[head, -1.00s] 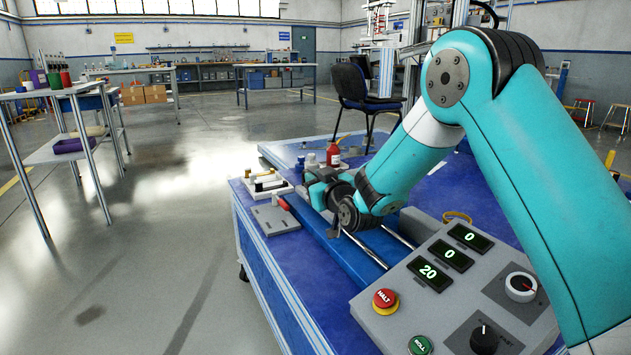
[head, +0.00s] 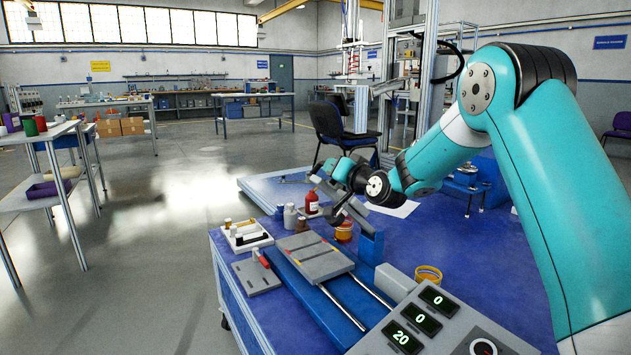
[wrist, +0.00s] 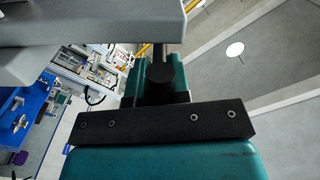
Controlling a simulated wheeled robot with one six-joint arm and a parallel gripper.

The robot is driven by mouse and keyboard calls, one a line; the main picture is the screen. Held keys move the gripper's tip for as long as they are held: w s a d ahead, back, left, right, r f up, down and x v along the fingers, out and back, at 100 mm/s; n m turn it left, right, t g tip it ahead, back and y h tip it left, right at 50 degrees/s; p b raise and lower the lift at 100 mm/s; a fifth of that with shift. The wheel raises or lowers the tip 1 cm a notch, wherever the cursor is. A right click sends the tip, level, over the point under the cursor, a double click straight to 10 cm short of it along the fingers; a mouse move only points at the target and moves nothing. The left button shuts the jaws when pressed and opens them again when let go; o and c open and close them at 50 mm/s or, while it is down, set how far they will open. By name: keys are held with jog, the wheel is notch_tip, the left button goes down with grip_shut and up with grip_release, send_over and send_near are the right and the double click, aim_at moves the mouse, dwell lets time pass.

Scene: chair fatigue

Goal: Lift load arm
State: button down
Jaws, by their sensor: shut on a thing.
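A grey bar, which looks like the load arm (head: 356,212), slopes up and to the left from a blue block (head: 371,247) on the test rig. My gripper (head: 340,188) is at the bar's raised part, above the rig, and is shut on it. The fingertips are partly hidden behind my wrist. Below the bar, a grey plate (head: 310,258) sits on a blue base with two metal rods. In the wrist view a large grey piece (wrist: 100,25), probably the same bar, crosses the top close to the camera.
A red bottle (head: 311,201) and small grey bottles stand left of the bar. A white tray (head: 247,237) is at the bench's left edge. The control panel (head: 405,325) is in front, with an orange tape roll (head: 429,274) behind it. A chair (head: 338,130) stands beyond.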

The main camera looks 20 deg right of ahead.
jog(key=w+d+r+m+p, duration=0.1)
jog(key=d+r+m+p, duration=0.1)
jog(key=d, duration=0.5)
jog(key=w+d+r+m+p, duration=0.1)
jog(key=d+r+m+p, duration=0.2)
jog(key=d, duration=0.3)
jog(key=shift+w+d+m+p, duration=0.35)
jog(key=shift+d+m+p, duration=0.05)
jog(key=shift+m+p, duration=0.2)
jog(key=shift+f, duration=0.1)
jog(key=c, duration=1.1)
grip_release()
jog(key=s+d, duration=0.3)
jog(key=s, duration=1.4)
jog(key=shift+d+b, duration=0.15)
jog(key=shift+b, duration=0.3)
